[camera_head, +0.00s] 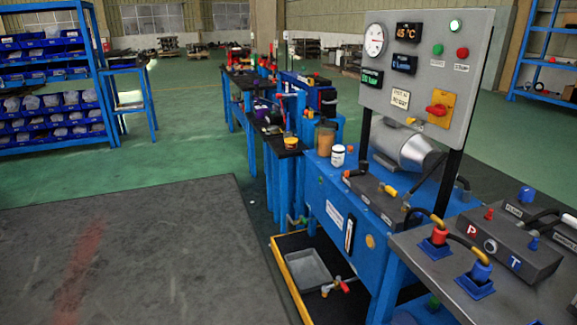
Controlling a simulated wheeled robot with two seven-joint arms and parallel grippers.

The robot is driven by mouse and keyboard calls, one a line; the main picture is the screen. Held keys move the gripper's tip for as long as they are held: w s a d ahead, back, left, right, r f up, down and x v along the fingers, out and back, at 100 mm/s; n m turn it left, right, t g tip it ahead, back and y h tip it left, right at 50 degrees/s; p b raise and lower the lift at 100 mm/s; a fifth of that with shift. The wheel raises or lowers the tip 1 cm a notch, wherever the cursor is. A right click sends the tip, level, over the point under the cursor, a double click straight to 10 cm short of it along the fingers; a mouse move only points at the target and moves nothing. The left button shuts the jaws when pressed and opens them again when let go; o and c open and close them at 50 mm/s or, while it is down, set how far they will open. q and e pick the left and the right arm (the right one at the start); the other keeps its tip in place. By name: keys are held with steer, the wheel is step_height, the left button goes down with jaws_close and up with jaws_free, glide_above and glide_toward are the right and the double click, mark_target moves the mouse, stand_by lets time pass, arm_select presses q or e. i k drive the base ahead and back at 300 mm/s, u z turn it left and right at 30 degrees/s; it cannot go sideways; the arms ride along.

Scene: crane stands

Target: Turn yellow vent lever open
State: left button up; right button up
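A small yellow handle-like part (389,191) sits on the dark block (378,200) on top of the blue tank (335,180), right of the middle. It may be the yellow vent lever, but it is too small to tell how it is turned. A second yellow part (370,241) is a round cap on the tank's front face. Neither of my grippers shows in the head view.
A grey control panel (425,65) with a gauge and a red knob on a yellow plate stands above the tank. A yellow-edged tray (290,285) lies below. A dark bench (520,270) with hose fittings is at right. The floor mat (140,255) at left is clear.

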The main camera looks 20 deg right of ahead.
mark_target(392, 192)
steer(key=u, duration=0.4)
steer(key=i, duration=1.8)
steer(key=z, duration=1.15)
steer(key=i, duration=1.05)
steer(key=z, duration=1.25)
